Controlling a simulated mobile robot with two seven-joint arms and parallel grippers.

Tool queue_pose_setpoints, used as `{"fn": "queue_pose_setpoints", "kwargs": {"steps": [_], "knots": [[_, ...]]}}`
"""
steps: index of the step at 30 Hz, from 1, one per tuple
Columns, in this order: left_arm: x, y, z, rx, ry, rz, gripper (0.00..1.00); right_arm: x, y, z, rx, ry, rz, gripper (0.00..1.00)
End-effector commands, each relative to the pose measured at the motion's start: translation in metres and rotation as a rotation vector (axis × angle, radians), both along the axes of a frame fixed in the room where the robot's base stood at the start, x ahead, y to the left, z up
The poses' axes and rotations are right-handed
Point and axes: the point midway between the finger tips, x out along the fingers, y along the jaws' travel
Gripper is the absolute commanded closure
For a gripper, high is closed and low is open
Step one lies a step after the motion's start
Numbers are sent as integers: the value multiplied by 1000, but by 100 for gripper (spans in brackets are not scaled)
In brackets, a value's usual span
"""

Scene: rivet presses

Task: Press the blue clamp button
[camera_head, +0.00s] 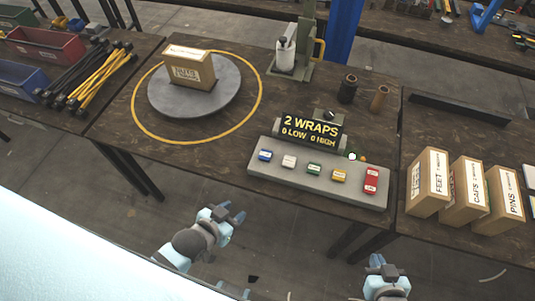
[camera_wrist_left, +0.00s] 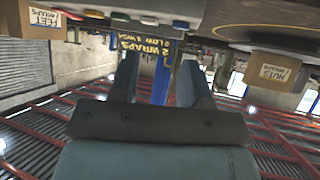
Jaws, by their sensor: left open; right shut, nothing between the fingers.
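The blue button (camera_head: 265,155) is the leftmost in a row on a grey panel (camera_head: 318,182) at the table's front edge. Beside it are a white button (camera_head: 289,161), a green button (camera_head: 314,169), a yellow button (camera_head: 339,175) and a red block (camera_head: 371,181). My left gripper (camera_head: 232,213) is open and empty, in front of the table and apart from the panel. Its spread fingers also show in the left wrist view (camera_wrist_left: 160,80). My right gripper (camera_head: 376,261) is shut and empty, further right, in front of the table.
A display (camera_head: 311,131) reading "2 WRAPS" stands behind the buttons. A round plate (camera_head: 195,99) carries a cardboard box (camera_head: 190,70). Several labelled boxes (camera_head: 428,185) stand at the right. A red bin (camera_head: 45,47) and yellow-and-black rods (camera_head: 100,80) lie at the left.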

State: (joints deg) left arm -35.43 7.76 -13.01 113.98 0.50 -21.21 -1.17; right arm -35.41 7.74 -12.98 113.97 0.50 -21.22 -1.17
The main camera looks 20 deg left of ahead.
Motion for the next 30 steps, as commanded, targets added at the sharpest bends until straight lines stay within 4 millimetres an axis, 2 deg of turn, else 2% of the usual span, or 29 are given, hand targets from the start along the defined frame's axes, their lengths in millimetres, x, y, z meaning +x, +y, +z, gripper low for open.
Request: {"fn": "queue_pose_setpoints", "kwargs": {"steps": [13, 14, 19, 30], "knots": [[0, 0, 0, 0, -1, 0, 57, 0, 0, 0, 1, 0, 1, 100], [0, 0, 0, 0, -1, 0, 62, 0, 0, 0, 1, 0, 1, 100], [0, 0, 0, 0, -1, 0, 100, 0, 0, 0, 1, 0, 1, 100], [0, 0, 0, 0, -1, 1, 100, 0, 0, 0, 1, -1, 1, 100]]}}
